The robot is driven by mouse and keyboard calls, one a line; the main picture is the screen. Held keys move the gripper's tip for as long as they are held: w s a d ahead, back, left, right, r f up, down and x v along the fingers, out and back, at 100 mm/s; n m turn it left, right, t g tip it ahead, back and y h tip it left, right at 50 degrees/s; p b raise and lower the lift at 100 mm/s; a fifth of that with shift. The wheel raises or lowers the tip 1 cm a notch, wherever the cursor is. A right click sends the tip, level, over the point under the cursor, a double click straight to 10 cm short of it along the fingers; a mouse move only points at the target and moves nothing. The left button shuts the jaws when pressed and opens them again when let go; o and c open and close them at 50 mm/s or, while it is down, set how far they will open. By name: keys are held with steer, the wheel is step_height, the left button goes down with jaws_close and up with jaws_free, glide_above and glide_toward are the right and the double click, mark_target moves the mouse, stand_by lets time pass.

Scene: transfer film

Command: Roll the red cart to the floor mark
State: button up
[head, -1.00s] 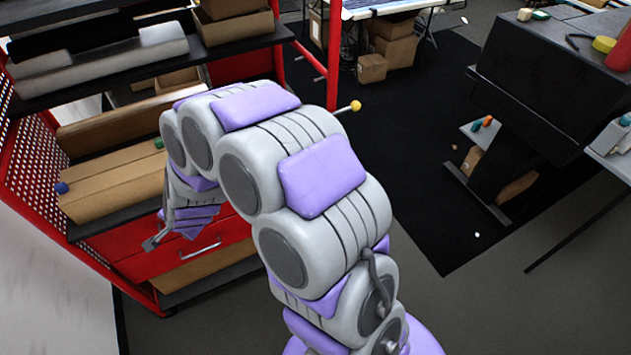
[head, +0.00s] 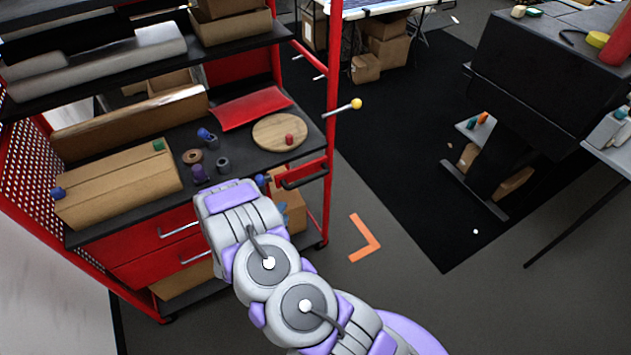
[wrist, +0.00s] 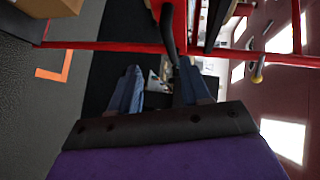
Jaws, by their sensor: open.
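The red cart (head: 331,150) is a tall red-framed trolley with dark shelves and red drawers, at the left of the head view. A black handle (head: 303,174) sticks out at its right end. The floor mark (head: 368,243) is an orange corner shape on the grey floor, right of the cart; it also shows in the wrist view (wrist: 52,74). My gripper (wrist: 158,88) is open, its two bluish fingers apart. In the wrist view the handle (wrist: 168,28) appears beyond them, closer to the right finger; contact cannot be told. My arm mostly hides the gripper in the head view.
The cart carries cardboard boxes (head: 120,185), a red tray (head: 250,107), a round wooden board (head: 280,132) and small parts. A black mat (head: 420,160) and a dark machine (head: 530,80) lie to the right. The floor around the mark is clear.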

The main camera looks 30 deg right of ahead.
mark_target(307, 180)
steer(key=shift+h, duration=0.7)
steer(key=x, duration=0.6)
steer(key=s+d+b+x, duration=0.1)
steer(key=x, duration=0.5)
steer(key=b+x, duration=0.1)
steer(key=x, duration=0.5)
steer(key=shift+s+d+r, duration=0.2)
steer(key=shift+d+r, duration=0.1)
steer(key=shift+d, duration=0.15)
steer(key=shift+t, duration=0.3)
jaws_close()
